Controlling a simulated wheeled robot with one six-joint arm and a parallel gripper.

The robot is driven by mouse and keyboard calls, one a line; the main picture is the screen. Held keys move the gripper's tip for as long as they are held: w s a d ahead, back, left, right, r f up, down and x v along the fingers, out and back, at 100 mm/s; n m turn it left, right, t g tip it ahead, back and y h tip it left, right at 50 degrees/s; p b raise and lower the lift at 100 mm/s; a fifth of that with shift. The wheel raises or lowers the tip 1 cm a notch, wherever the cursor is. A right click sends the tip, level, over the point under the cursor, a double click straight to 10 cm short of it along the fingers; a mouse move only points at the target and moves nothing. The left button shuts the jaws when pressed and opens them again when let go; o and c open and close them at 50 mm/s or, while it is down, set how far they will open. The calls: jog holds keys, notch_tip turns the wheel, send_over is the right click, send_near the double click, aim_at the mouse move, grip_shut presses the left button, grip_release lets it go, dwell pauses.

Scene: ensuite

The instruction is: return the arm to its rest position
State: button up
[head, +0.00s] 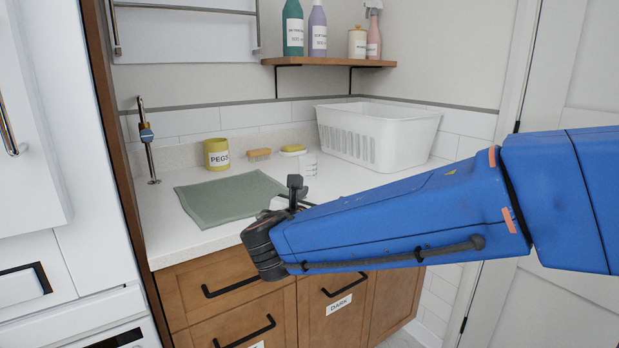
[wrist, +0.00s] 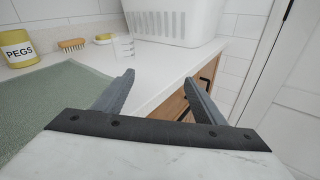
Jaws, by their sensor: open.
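My blue arm crosses the right half of the head view, in front of the counter's front edge. Its dark wrist is near the cabinet fronts, and it hides most of my gripper there. In the wrist view my gripper (wrist: 157,88) is open, with its two grey fingers wide apart and nothing between them. The fingers are over the front edge of the white counter (head: 350,182), to the right of the green cloth (head: 222,196).
A shelf (head: 330,62) holds bottles above. Wooden cabinets (head: 225,288) are below.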

jog(key=s+d+f+m+g, duration=0.3)
jog(key=s+d+m, duration=0.15)
jog(key=d, duration=0.35)
jog(key=s+d+f+m+g+h, duration=0.1)
jog(key=s+d+f+m+g, duration=0.3)
jog(key=d, duration=0.5)
jog(key=s+d+f+m+g, duration=0.2)
jog(key=s+d+m, duration=0.1)
jog(key=d+m, duration=0.4)
jog(key=s+d+f+m+g+y, duration=0.1)
jog(key=s+f+m+y, duration=0.2)
jog(key=s+m, duration=0.4)
jog(key=s+d+f+m+y, duration=0.1)
jog(key=s+f+m+y, duration=0.2)
jog(key=s+f+m, duration=0.2)
jog(key=s+m, duration=0.3)
jog(key=s, duration=0.3)
jog(key=shift+d+f+g, duration=0.25)
jog(key=shift+f+g, duration=0.05)
jog(key=shift+g, duration=0.1)
